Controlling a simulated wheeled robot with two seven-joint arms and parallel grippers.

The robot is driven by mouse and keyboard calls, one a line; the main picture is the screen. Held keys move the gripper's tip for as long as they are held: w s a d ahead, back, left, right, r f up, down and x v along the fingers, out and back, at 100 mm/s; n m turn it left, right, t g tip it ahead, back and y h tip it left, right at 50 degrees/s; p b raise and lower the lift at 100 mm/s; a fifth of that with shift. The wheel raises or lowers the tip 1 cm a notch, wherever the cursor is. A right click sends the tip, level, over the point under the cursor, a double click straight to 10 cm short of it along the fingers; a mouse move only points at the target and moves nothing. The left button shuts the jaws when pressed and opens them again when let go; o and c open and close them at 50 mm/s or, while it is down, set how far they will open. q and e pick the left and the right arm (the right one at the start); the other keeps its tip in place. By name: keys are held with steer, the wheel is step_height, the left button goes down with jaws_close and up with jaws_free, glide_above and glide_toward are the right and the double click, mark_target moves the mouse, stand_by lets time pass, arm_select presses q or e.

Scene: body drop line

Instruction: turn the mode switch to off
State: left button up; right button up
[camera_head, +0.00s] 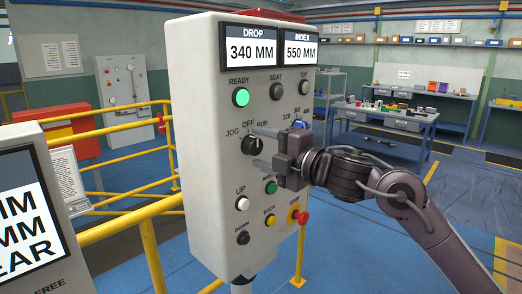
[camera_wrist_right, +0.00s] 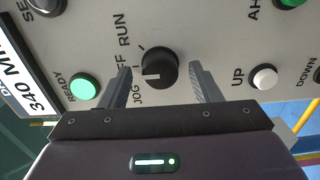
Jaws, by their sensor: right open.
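The mode switch (camera_head: 251,146) is a round black knob on the grey control box (camera_head: 205,190), with JOG, OFF and RUN lettered around it. In the right wrist view the knob (camera_wrist_right: 160,68) shows a pale pointer mark towards its left side; I cannot tell its exact setting. My right gripper (camera_head: 266,148) is open in front of the panel. In the wrist view its two fingers (camera_wrist_right: 160,76) stand on either side of the knob, with a gap on each side. My left gripper is not in view.
The green READY light (camera_head: 240,97), white UP button (camera_head: 242,203) and red knob (camera_head: 302,218) sit around the switch. Two displays (camera_head: 249,46) top the box. Yellow railings (camera_head: 120,130) stand behind it. A workbench (camera_head: 392,118) is at the back right.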

steer(key=b+v, duration=0.2)
steer(key=v, duration=0.5)
